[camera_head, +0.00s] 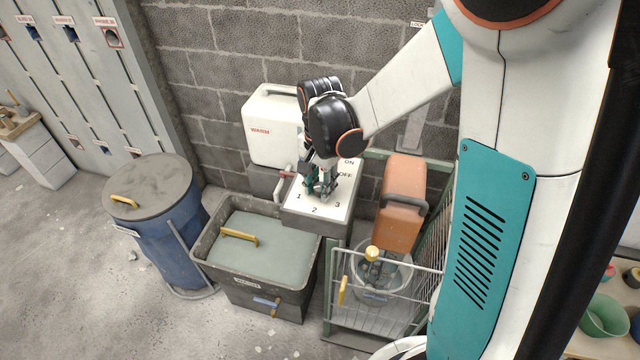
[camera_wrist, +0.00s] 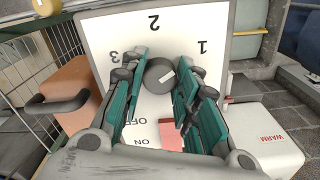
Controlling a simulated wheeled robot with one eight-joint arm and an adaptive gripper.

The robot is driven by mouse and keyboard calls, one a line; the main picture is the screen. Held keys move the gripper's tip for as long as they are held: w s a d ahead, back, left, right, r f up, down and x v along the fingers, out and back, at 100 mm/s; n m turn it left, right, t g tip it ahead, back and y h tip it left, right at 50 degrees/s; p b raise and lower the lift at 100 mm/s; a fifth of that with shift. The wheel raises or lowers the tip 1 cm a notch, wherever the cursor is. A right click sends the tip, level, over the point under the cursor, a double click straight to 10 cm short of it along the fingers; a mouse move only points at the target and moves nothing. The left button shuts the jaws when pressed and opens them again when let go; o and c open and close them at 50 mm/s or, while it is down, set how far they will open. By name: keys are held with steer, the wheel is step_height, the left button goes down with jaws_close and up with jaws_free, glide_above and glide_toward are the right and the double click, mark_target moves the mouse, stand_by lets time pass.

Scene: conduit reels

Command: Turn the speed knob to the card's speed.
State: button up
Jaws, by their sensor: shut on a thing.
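The dark round speed knob (camera_wrist: 158,72) sits on the white panel (camera_wrist: 105,30) marked 1, 2, 3, ON and OFF. Its pale mark slants toward the right in the wrist view, roughly to the side of the 1. My gripper (camera_wrist: 160,88) has its teal fingers on both sides of the knob and is shut on it. In the head view my gripper (camera_head: 319,192) is over the panel (camera_head: 302,212) and hides the knob. A red part (camera_wrist: 179,138) shows beside ON, partly behind a finger. I cannot make out a speed card.
A white WARM machine (camera_head: 262,128) stands behind the panel. An orange case (camera_head: 401,205) and a wire cage (camera_head: 370,305) are at its right. A grey lidded bin (camera_head: 262,293) and a blue drum (camera_head: 160,230) are at the left. The floor at front left is mostly clear.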

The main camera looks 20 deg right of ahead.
steer(key=n+b, duration=0.1)
steer(key=n, duration=1)
steer(key=shift+b, duration=0.3)
steer(key=shift+n, duration=0.4)
steer(key=o, duration=1.1)
steer(key=shift+c, duration=0.2)
step_height(320, 180, up, 12)
